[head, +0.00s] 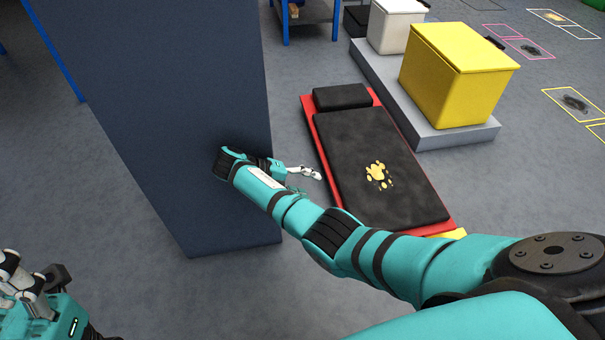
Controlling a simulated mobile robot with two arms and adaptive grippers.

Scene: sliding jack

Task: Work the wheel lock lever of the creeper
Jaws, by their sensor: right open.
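The creeper (400,190) lies on the floor right of centre, a red board with a black pad, a black headrest and a yellow paw print. A small yellow part (455,234) shows at its near right corner, partly behind my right arm. I cannot make out the wheel lock lever. My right gripper (316,174) is open, beside the creeper's left edge; I cannot tell whether it touches it. My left gripper (30,280) is at the lower left, far from the creeper, and its opening is unclear.
A tall dark blue block (160,110) stands left of the creeper, close to my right wrist. A grey platform (455,135) behind the creeper carries a yellow box (455,75) and a white box (392,25).

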